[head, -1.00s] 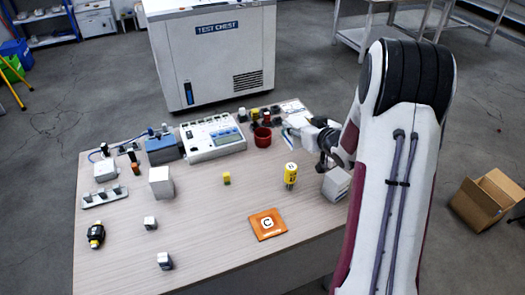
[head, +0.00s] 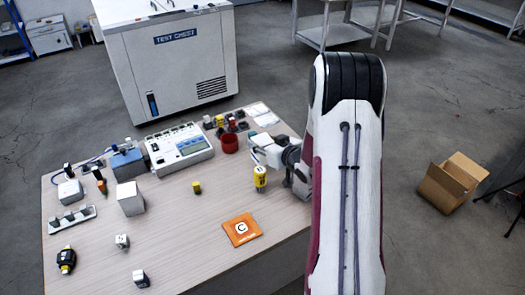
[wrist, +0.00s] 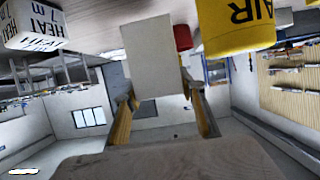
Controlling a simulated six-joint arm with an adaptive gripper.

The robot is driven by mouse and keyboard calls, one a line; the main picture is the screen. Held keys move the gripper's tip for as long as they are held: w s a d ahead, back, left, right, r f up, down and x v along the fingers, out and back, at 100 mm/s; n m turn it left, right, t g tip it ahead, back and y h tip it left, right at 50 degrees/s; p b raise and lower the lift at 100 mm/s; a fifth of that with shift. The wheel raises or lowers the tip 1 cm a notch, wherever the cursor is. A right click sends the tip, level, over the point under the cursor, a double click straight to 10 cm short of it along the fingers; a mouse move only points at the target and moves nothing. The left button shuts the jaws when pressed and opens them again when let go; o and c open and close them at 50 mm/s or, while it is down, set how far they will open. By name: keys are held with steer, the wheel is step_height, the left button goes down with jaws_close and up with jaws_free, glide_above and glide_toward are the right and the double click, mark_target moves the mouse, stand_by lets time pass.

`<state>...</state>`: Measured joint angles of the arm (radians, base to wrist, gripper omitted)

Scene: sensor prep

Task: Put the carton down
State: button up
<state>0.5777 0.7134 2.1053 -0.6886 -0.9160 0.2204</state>
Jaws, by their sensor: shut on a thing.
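The carton (wrist: 150,55) is a plain pale box in the wrist view, upright between my two fingers. My gripper (wrist: 161,92) is shut on its lower part there. Whether the carton touches the table cannot be told.
A yellow can (head: 260,178) stands close to my gripper and looms at the upper right in the wrist view (wrist: 236,25). A red cup (head: 229,143) stands behind it. An orange square with a C (head: 242,230) lies in front, with bare tabletop (head: 190,240) to its left.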

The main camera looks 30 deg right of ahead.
steer(key=shift+f, duration=1.85)
steer(key=shift+f, duration=0.15)
steer(key=o, duration=0.9)
steer(key=shift+s+r, duration=0.35)
steer(key=shift+s, duration=0.2)
steer(key=shift+s+r, duration=0.8)
steer(key=shift+s, duration=0.05)
steer(key=shift+r, duration=3.05)
